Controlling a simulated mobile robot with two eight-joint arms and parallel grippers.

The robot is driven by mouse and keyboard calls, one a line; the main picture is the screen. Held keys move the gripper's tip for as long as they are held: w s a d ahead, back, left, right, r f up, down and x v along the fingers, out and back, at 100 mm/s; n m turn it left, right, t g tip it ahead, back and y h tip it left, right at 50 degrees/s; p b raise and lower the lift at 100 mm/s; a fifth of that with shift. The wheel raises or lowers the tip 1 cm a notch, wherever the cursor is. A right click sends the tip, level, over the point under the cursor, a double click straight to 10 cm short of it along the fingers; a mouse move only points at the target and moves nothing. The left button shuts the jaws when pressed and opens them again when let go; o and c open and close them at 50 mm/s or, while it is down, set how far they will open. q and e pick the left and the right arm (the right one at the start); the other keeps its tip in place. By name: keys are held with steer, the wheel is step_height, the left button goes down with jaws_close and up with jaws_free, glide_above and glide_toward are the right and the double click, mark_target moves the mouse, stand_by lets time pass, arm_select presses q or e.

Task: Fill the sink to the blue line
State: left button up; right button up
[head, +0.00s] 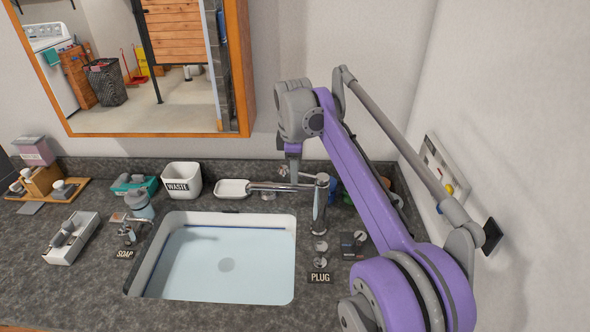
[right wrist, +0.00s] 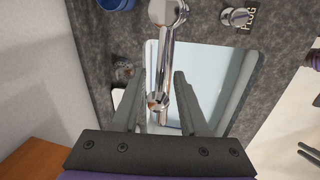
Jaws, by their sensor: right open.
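The sink (head: 149,262) is set in the dark counter and holds pale blue water (head: 200,262), with the drain visible through it. The dark blue line (head: 235,228) shows along the sink's back wall. The water's edge appears just below it there. The chrome faucet (head: 320,205) stands at the sink's right, its spout reaching left; it also shows in the right wrist view (right wrist: 173,45). I see no clear stream. My right gripper (right wrist: 158,76) is open, with the faucet spout between its fingers in that view; contact cannot be told. My left gripper is not in view.
A PLUG label (head: 320,278) and a round knob (head: 321,262) sit right of the sink. A soap dispenser (head: 128,232), a WASTE cup (head: 181,180) and a white soap dish (head: 232,188) surround it. A mirror (head: 150,70) hangs behind; a wall is close on the right.

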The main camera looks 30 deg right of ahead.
jaws_close()
stand_by(1.4)
